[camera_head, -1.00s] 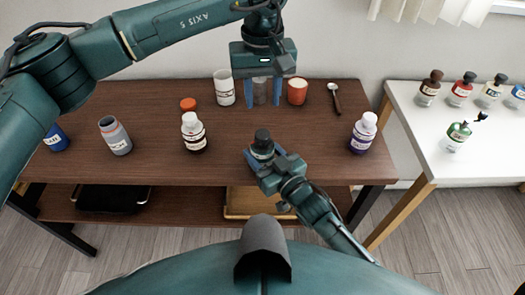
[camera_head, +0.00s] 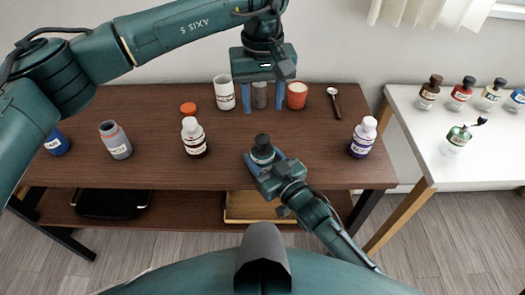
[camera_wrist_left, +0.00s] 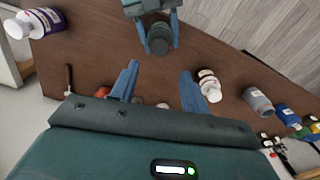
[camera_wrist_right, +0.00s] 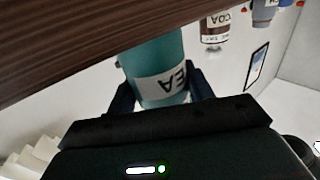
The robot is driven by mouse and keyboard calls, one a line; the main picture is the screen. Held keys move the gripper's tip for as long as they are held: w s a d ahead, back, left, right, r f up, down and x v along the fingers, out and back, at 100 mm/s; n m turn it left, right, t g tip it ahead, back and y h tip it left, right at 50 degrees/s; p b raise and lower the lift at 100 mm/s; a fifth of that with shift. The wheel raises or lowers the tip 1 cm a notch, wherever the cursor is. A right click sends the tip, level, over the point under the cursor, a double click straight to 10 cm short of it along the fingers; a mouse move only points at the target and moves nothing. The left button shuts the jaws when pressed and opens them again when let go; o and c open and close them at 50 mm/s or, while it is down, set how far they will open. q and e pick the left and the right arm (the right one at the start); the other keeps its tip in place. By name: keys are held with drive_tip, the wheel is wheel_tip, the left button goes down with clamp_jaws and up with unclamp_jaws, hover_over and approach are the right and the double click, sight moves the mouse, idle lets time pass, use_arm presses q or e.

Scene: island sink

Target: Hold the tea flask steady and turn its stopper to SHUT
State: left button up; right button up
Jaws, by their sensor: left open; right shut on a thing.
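The tea flask (camera_head: 262,153) is near the front edge of the brown table, with its dark stopper (camera_head: 262,140) on top. My right gripper (camera_head: 262,163) is shut around the flask's body from the front. In the right wrist view the flask (camera_wrist_right: 156,65) is teal with a white label, partly readable as TEA, between the fingers. My left gripper (camera_head: 263,110) is open and empty, fingers down, above and behind the flask. In the left wrist view the stopper (camera_wrist_left: 158,40) lies beyond the open left fingertips, apart from them. Any mark on the stopper is too small to read.
A brown bottle with a white cap (camera_head: 194,138), a grey flask (camera_head: 115,140) and a purple bottle (camera_head: 362,138) stand on the table. A white cup (camera_head: 224,92), red cup (camera_head: 297,95) and spoon (camera_head: 334,100) are at the back. A white side table (camera_head: 440,125) holds several bottles.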

sight(263, 138)
use_arm(q)
drive_tip(key=shift+o, duration=0.6)
drive_tip(key=shift+n, duration=0.4)
wheel_tip(263, 138, down, 10)
drive_tip(key=n, duration=2.2)
drive_tip(key=c, duration=1)
